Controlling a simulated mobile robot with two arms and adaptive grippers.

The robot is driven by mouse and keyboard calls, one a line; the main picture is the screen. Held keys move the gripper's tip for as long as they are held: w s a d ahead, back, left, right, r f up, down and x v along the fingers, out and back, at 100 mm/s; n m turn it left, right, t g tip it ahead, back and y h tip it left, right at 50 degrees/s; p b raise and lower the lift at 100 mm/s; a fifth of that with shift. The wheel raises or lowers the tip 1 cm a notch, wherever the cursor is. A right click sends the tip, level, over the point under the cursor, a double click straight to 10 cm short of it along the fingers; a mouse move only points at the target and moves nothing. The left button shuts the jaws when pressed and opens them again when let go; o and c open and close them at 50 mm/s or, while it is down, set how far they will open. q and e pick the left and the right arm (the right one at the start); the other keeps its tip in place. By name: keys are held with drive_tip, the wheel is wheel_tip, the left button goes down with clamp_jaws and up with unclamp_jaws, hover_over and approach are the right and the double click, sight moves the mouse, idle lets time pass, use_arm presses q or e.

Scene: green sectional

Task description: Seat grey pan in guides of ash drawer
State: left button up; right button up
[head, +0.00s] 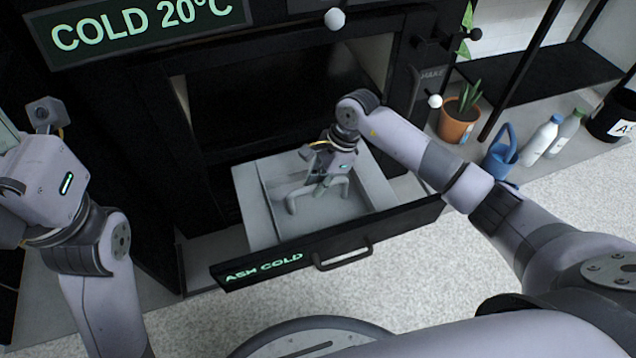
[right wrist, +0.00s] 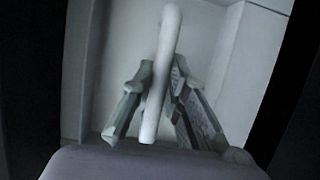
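The ash drawer (head: 238,275) is pulled out, its black front lettered ASH COLD and fitted with a bar handle. The grey pan (head: 325,216) lies within the drawer's outline; whether it rests in the guides cannot be made out. My right gripper (head: 318,186) points down into the pan, at its pale looped handle. In the right wrist view, the fingers of my right gripper (right wrist: 161,82) close from both sides on the handle bar (right wrist: 168,40). My left wrist is at the left edge of the head view, and its fingers are not seen.
The black stove (head: 285,95) with a dark opening stands behind the drawer, under a COLD 20°C sign (head: 140,25). To the right are a potted plant (head: 459,122), a blue watering can (head: 502,155) and bottles (head: 542,138). The pale floor before the drawer is clear.

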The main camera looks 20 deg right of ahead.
drive_tip(key=o, duration=0.5)
drive_tip(key=shift+c, duration=0.2)
